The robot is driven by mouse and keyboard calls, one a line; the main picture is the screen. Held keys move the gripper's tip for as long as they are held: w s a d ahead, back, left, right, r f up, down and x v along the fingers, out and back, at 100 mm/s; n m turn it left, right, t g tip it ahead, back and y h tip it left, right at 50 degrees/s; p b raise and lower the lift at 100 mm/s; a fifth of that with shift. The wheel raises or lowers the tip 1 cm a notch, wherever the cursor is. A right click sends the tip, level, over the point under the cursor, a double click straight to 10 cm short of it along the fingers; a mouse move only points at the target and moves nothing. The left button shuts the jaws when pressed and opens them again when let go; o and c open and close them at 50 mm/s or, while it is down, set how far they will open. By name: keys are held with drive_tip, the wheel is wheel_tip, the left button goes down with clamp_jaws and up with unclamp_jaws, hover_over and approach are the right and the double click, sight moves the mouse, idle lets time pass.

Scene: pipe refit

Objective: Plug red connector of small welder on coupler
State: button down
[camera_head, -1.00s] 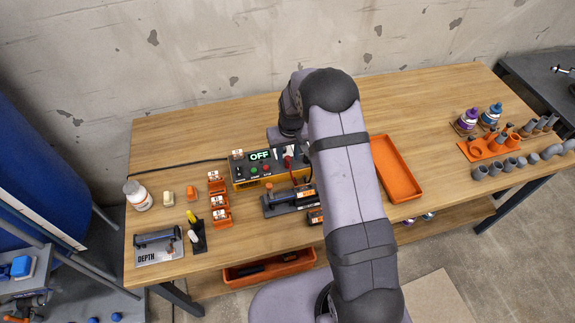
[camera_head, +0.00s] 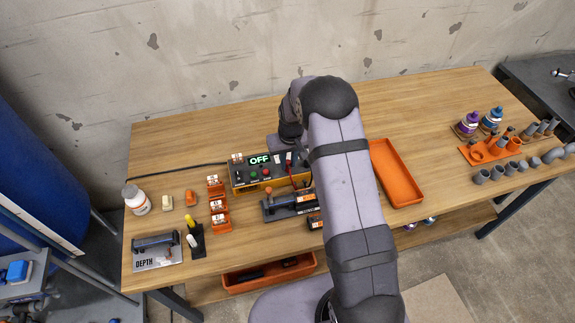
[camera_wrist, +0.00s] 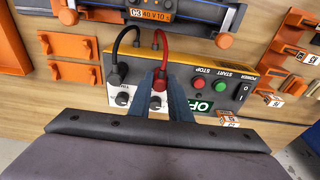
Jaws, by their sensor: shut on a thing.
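The small welder (camera_head: 262,174) is a yellow and black box with a green OFF display, standing mid-table. It also shows in the wrist view (camera_wrist: 235,104) with its red and green buttons. My gripper (camera_wrist: 161,92) is shut on the red connector (camera_wrist: 160,80), close over the welder's panel. The fingers hide its lower end, so I cannot tell whether it is seated there. A red cable (camera_wrist: 165,50) arcs from it. A black connector (camera_wrist: 113,78) with its own cable stands beside it.
An orange tray (camera_head: 396,172) lies right of my arm. Orange labelled holders (camera_head: 218,205) stand left of the welder. A white bottle (camera_head: 136,199) and a depth tool (camera_head: 157,250) are at the far left. The table behind the welder is mostly clear.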

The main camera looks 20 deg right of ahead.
sight(288, 161)
drive_tip(key=shift+r, duration=0.25)
drive_tip(key=shift+r+p, duration=1)
drive_tip(key=shift+r, duration=0.35)
drive_tip(key=shift+r, duration=0.1)
drive_tip(key=shift+r+p, duration=0.7)
drive_tip(key=shift+r, duration=0.25)
